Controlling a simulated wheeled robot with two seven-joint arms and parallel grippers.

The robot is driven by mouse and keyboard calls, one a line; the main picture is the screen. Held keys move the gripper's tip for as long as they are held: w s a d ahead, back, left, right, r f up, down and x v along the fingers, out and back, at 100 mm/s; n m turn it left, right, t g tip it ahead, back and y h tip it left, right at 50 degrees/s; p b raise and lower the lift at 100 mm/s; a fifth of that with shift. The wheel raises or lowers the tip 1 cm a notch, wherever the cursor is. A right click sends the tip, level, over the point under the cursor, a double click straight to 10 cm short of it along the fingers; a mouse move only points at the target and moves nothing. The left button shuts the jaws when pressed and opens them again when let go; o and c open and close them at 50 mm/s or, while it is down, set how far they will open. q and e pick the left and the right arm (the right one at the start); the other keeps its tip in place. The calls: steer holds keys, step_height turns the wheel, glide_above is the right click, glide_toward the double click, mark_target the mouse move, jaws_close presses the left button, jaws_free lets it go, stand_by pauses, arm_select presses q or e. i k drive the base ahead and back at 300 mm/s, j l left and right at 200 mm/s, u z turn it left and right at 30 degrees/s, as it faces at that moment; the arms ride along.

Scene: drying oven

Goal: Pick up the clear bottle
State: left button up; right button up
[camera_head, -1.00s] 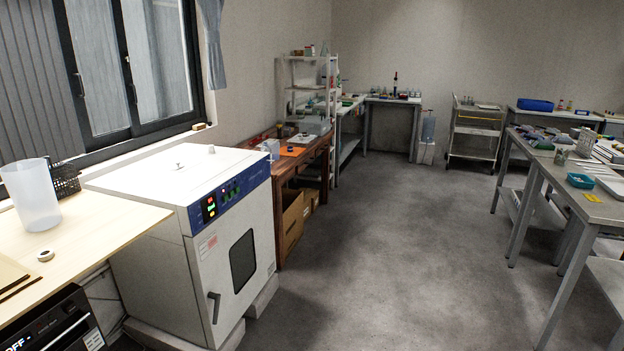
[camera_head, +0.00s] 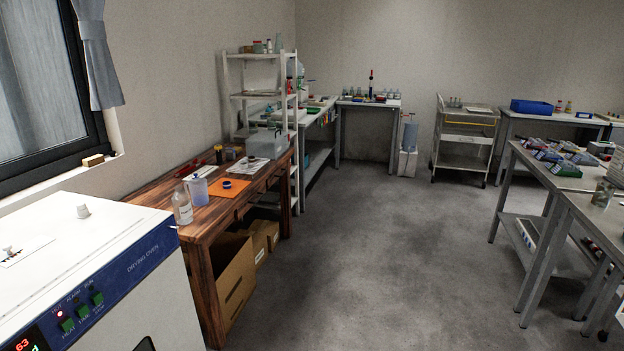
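A clear bottle (camera_head: 182,204) with a pale label stands upright on the near left corner of the brown wooden table (camera_head: 150,196), just beyond the drying oven. A translucent bluish plastic jug (camera_head: 199,188) stands close beside it on the right. Neither of my grippers shows in the head view.
The white drying oven (camera_head: 140,285) fills the lower left, before the wooden table. Cardboard boxes (camera_head: 234,275) sit below. The grey floor (camera_head: 380,250) is open up to the right-hand benches (camera_head: 590,215).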

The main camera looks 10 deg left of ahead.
mark_target(181, 200)
steer(key=i+u, duration=0.1)
steer(key=i, duration=0.55)
steer(key=i+l+u, duration=0.15)
steer(key=i, duration=0.5)
steer(key=i+l+u, duration=0.1)
steer(key=i, duration=0.55)
steer(key=l, duration=0.1)
